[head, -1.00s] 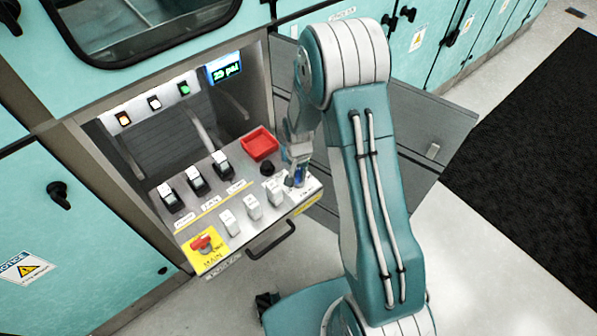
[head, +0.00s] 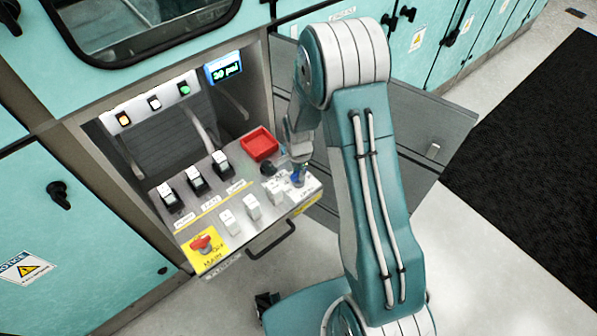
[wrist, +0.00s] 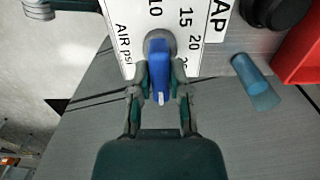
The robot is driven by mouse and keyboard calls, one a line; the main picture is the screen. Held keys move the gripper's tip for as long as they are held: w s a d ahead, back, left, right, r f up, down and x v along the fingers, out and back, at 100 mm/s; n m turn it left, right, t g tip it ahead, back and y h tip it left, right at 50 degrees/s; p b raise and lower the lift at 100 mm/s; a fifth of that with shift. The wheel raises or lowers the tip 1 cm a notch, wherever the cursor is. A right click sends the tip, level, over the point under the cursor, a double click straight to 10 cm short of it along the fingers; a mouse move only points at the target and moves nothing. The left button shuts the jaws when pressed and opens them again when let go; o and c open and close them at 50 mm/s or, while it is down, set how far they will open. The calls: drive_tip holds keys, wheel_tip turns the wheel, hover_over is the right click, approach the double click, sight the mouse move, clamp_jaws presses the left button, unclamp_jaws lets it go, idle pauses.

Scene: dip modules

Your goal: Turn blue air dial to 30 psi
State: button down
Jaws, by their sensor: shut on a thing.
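The blue air dial (wrist: 160,75) is in the middle of the wrist view, on a white plate marked AIR psi. Its white pointer mark faces the bottom of that view, toward my gripper. The dial also shows in the head view (head: 298,178), partly hidden by my gripper. My gripper (wrist: 161,82) is shut on the dial, one finger on each side. The pressure display (head: 223,69) is lit and appears to read 30 psi. The dial's scale shows 10, 15, 20 and part of 25; the rest is hidden.
The pulled-out control panel (head: 240,196) holds several switches, a red square tray (head: 259,144) and a red MAIN knob (head: 202,243). A black knob (head: 267,168) stands close to my gripper.

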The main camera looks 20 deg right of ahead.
sight(298, 172)
drive_tip(key=shift+s+f, duration=0.15)
drive_tip(key=shift+s, duration=0.05)
drive_tip(key=c, duration=0.6)
unclamp_jaws()
drive_tip(key=shift+w, duration=0.1)
drive_tip(key=shift+w+r, duration=0.1)
drive_tip(key=shift+r, duration=0.2)
wheel_tip(298, 172, up, 11)
drive_tip(key=shift+r, duration=0.2)
